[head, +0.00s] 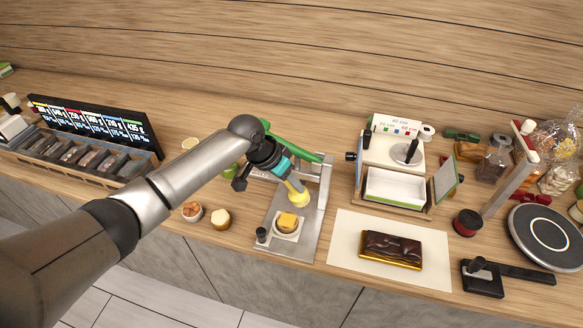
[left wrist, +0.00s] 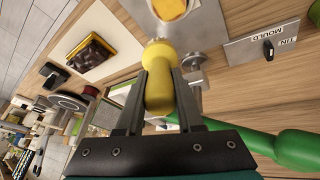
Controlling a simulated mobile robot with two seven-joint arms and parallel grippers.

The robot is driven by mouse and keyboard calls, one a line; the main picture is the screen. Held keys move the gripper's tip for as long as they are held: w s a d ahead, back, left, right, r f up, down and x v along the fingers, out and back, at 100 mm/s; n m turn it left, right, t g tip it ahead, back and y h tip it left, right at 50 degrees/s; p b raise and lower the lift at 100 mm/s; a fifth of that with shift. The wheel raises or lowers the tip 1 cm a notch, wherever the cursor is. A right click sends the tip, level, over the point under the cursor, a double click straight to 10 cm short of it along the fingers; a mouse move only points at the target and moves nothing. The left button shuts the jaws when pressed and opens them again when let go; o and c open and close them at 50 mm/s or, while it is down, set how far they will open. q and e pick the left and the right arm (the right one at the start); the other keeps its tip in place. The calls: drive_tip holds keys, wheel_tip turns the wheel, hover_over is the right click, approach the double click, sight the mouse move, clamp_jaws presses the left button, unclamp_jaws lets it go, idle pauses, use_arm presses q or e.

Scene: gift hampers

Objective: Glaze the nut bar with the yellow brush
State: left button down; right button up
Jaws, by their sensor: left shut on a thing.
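My left gripper (head: 283,178) is shut on the yellow brush (head: 299,196), above the grey metal plate of a press. In the left wrist view the yellow brush (left wrist: 159,92) sits between the two fingers of the left gripper (left wrist: 158,95), its wider end pointing away from the palm. A dark brown glossy bar on a golden base (head: 390,246), apparently the nut bar, lies right of the brush; it also shows in the left wrist view (left wrist: 92,54). The brush is apart from it. A small yellow block (head: 287,222) sits in a white mould below the brush. My right gripper is out of view.
The bar lies on a pale sheet (head: 345,252). The press's green lever (head: 300,150) is close beside my gripper. A white open box (head: 395,187) stands behind the sheet. A black round plate (head: 545,237) is at the right.

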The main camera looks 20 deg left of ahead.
use_arm(q)
drive_tip(key=shift+r+p, duration=0.65)
drive_tip(key=shift+r, duration=0.4)
